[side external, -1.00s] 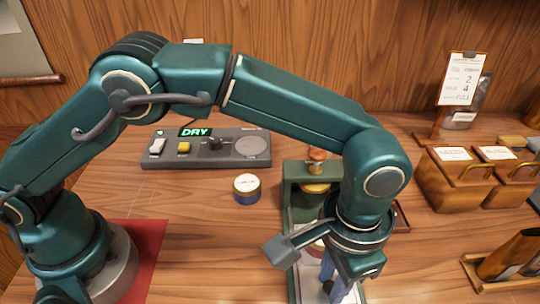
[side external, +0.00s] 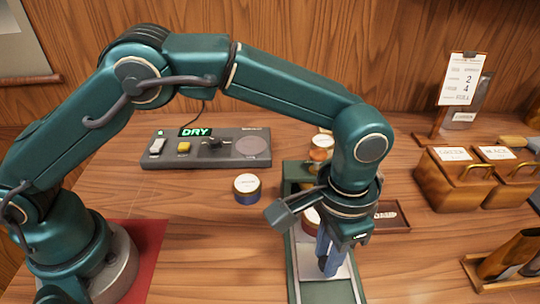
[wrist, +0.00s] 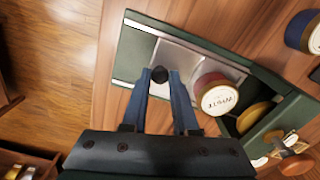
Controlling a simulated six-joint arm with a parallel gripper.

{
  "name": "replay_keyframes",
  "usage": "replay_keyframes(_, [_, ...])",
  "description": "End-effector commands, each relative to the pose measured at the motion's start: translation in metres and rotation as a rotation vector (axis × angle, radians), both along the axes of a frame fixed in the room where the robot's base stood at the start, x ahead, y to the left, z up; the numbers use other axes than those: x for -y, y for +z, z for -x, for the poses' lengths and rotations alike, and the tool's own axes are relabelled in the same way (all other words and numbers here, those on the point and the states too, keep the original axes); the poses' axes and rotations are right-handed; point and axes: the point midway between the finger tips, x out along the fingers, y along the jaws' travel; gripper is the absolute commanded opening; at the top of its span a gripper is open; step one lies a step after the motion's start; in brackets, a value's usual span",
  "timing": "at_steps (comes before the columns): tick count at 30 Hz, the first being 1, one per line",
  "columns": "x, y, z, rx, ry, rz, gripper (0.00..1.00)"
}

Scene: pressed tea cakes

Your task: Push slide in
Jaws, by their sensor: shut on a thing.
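The slide (wrist: 182,57) is a pale metal plate lying in a long green frame (wrist: 133,48). My gripper (wrist: 160,84) is shut on the slide's round black knob (wrist: 159,74), one blue finger on each side. A red round tin (wrist: 216,96) with a white top label sits on the slide, beside the press end. The press has a brass disc (wrist: 253,116) and a wooden knob (wrist: 297,164). In the side view my gripper (side external: 328,266) points down over the slide, and hides the knob and part of the tin.
A blue tin (side external: 247,187) stands left of the press. A grey control panel (side external: 207,147) reading DRY lies behind it. A dark sign plate (side external: 390,217) lies right of the press, with wooden boxes (side external: 460,180) farther right. The wood in front of the blue tin is clear.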

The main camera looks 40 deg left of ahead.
Motion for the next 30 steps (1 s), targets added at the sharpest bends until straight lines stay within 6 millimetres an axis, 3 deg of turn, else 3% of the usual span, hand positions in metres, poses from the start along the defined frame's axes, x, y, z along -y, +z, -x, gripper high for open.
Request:
replay_keyframes(3, [-0.022,0.002,-0.025,0.006,0.010,0.006,0.00])
replay_keyframes(7, [-0.038,0.002,-0.041,0.007,0.006,0.006,0.00])
replay_keyframes(19, [-0.047,0.002,-0.049,0.014,0.002,0.002,0.00])
replay_keyframes(20, [-0.046,0.002,-0.049,0.015,0.002,0.003,0.39])
replay_keyframes(21, [-0.046,0.002,-0.049,0.015,0.002,0.003,0.54])
replay_keyframes(22, [-0.046,0.002,-0.049,0.013,0.002,0.003,0.58])
replay_keyframes(30, [-0.045,0.001,-0.047,0.007,0.001,0.003,0.58])
